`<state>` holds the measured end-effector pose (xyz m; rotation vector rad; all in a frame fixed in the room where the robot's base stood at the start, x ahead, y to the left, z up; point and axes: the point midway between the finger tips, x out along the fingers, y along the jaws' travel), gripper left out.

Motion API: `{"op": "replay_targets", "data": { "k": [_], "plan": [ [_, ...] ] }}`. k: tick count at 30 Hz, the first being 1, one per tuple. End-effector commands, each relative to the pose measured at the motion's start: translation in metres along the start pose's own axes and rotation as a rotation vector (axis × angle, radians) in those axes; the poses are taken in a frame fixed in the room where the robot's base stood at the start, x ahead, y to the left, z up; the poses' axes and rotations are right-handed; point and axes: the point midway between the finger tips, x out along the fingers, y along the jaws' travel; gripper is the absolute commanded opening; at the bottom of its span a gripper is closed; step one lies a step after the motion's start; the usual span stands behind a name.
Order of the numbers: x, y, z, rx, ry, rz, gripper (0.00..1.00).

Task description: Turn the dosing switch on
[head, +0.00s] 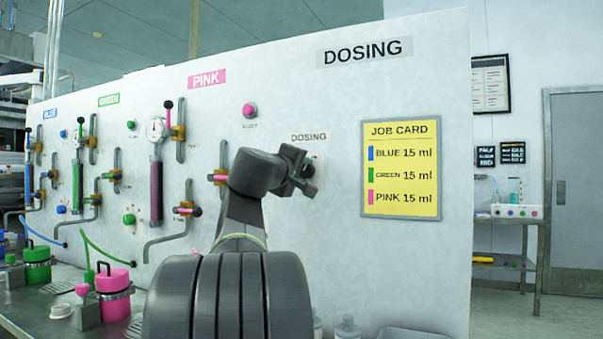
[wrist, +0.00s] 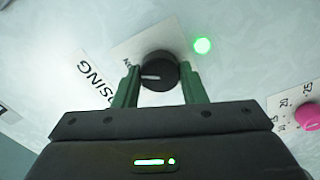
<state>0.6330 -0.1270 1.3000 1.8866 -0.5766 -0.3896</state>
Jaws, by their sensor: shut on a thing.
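The dosing switch is a round black knob (wrist: 158,72) with a white pointer line, on a white plate marked "DOSING". In the wrist view its pointer faces left, close to small lettering that seems to read "ON". A green lamp (wrist: 203,46) beside it is lit. My gripper (wrist: 160,76) has its two green fingers on either side of the knob and is shut on it. In the head view my gripper (head: 304,178) is at the panel just under the small "DOSING" label (head: 309,137) and hides the knob.
The white panel (head: 340,250) carries blue, green and pink valve lines to the left. A yellow job card (head: 401,168) hangs to the right. A pink button (head: 250,110) sits up and left of my gripper. Pink (head: 113,282) and green (head: 37,265) pots stand on the bench.

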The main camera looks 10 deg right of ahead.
Motion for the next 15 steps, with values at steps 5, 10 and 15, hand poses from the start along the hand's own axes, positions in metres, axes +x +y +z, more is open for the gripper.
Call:
{"op": "replay_targets", "data": {
  "k": [5, 10, 15],
  "plan": [
    [0.0006, -0.002, 0.0008, 0.001, -0.002, -0.003, 0.42],
    [0.0003, -0.0014, 0.0005, 0.0, -0.001, -0.002, 0.59],
    [0.0001, -0.0008, 0.0003, 0.0, -0.001, -0.001, 0.59]
  ]
}}
